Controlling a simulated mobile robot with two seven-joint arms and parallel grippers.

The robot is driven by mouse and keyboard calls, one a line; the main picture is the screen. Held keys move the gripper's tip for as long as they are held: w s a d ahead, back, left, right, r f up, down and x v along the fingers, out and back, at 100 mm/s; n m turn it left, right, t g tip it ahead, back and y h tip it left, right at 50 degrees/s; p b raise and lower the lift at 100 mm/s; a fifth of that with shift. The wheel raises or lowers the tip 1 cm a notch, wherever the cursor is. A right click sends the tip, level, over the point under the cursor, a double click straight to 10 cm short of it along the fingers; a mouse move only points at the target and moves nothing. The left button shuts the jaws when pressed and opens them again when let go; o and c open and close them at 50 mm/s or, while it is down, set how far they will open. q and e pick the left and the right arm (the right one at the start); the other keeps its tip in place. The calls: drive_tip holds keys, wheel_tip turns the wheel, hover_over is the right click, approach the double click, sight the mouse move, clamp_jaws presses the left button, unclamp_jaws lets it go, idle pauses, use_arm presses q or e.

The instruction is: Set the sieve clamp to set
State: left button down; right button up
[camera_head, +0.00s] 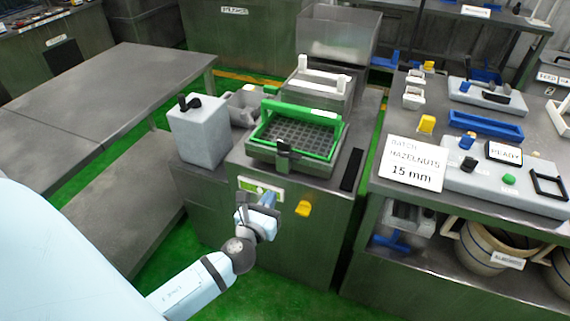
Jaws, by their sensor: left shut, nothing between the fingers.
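The sieve machine is a grey cabinet (285,245) with a green-framed sieve (300,113) with a dark mesh on top. A dark upright lever or clamp part (284,153) stands at the sieve's front edge; I cannot tell its setting. A green and white label panel (260,187) and a yellow knob (303,208) are on the cabinet's front. My left gripper (243,203) is shut and empty in front of the cabinet, below the sieve and left of the yellow knob. It partly covers the area under the label panel. My right gripper is not in view.
A grey box with a black handle (201,135) stands left of the sieve. A grey hopper (339,34) rises behind. At right, a bench holds a "HAZELNUTS 15 mm" card (413,163) and a control panel (500,180). An empty metal table (110,85) is at left.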

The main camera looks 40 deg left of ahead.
sight(293, 158)
use_arm(q)
drive_tip(key=x, duration=1.3)
drive_tip(key=shift+d+r, duration=0.1)
drive_tip(key=shift+w, duration=0.4)
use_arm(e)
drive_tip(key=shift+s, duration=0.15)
